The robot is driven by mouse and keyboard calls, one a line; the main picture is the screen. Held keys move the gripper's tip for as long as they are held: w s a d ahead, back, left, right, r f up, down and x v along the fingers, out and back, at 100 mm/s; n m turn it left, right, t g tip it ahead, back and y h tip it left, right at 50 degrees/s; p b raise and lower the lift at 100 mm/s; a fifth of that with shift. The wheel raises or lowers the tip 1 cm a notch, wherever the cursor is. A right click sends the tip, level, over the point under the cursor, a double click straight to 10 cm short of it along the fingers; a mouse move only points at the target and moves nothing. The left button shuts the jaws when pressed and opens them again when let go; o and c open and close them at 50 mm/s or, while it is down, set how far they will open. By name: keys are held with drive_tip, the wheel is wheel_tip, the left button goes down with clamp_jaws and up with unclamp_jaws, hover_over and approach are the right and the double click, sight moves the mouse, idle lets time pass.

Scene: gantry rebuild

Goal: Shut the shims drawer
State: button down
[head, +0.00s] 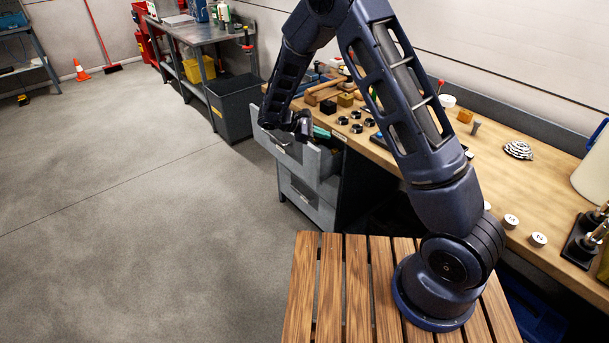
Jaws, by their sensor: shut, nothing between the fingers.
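A grey drawer unit (333,207) stands under the left end of the wooden workbench. Its upper drawer (322,168) is pulled out toward the open floor. A lower drawer (305,200) also juts out a little. Labels on the fronts are too small to read, so I cannot tell which is the shims drawer. My gripper (300,128) is shut and empty, at the upper drawer's top edge. I cannot tell whether it touches the drawer. My forearm hides part of the drawer front, and the inside of the drawer is mostly hidden.
The workbench (510,190) carries a mallet (325,86), several dark rings (356,128) and several white numbered discs (511,220). A slatted wooden platform (330,285) lies under my arm base. A dark bin (235,105) stands beyond the drawers.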

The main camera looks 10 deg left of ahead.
drive_tip(key=s+a+f+n+t+h, duration=0.15)
drive_tip(key=a+f+n+t, duration=0.3)
drive_tip(key=a+f, duration=0.55)
drive_tip(key=n+t, duration=0.5)
approach(310, 170)
drive_tip(key=shift+y, duration=0.45)
drive_tip(key=x, duration=0.7)
drive_tip(key=shift+s+d+r, duration=0.15)
drive_tip(key=shift+r, duration=0.05)
